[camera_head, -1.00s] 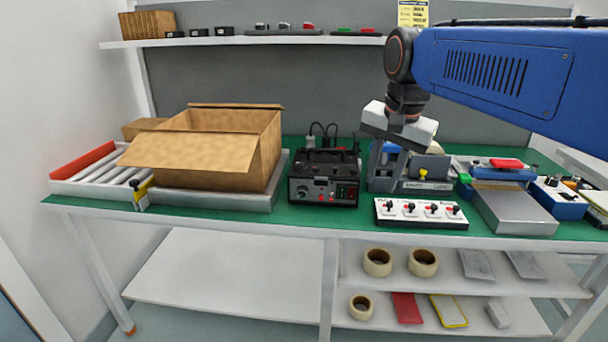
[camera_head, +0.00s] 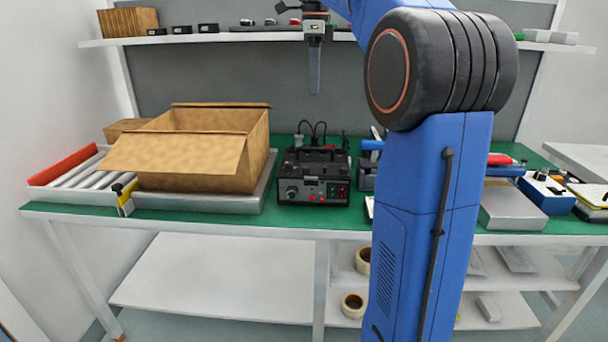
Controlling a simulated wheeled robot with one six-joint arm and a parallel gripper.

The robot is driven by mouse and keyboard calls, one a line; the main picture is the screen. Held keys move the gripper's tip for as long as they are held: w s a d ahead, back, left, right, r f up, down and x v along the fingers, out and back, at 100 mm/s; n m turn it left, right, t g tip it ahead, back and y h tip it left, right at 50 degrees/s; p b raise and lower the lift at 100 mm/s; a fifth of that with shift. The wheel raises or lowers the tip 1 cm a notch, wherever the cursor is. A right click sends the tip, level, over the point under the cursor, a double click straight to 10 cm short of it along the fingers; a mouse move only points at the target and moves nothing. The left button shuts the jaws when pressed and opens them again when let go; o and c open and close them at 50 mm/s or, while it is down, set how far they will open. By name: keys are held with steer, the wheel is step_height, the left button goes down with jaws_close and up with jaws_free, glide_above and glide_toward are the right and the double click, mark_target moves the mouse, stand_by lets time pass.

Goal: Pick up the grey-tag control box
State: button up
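A black control box (camera_head: 313,178) stands on the green bench top near the middle, with a knob, red buttons and a small green switch on its front. A small greyish patch shows on its front, but I cannot read it as a tag. A blue control box (camera_head: 546,194) with a white top and small joystick stands at the right; no grey tag is clear on it. My gripper (camera_head: 314,80) hangs high above the black box, apart from it. It appears as one narrow finger seen side-on, so its opening is hidden.
An open cardboard box (camera_head: 185,158) stands left of the black box, beside a roller rack (camera_head: 75,180). A grey scale (camera_head: 512,208) stands at the right. My blue arm hides the bench right of centre. An upper shelf (camera_head: 240,38) holds small items.

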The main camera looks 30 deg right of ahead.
glide_above(313, 148)
step_height(313, 148, down, 12)
steer(key=shift+r, duration=0.1)
steer(key=shift+w+d+f, duration=0.1)
steer(key=shift+f, duration=1.3)
steer(key=shift+d+f, duration=0.1)
steer(key=shift+f, duration=1.25)
steer(key=shift+f, duration=0.25)
steer(key=shift+c, duration=0.3)
jaws_close()
steer(key=shift+r, duration=0.1)
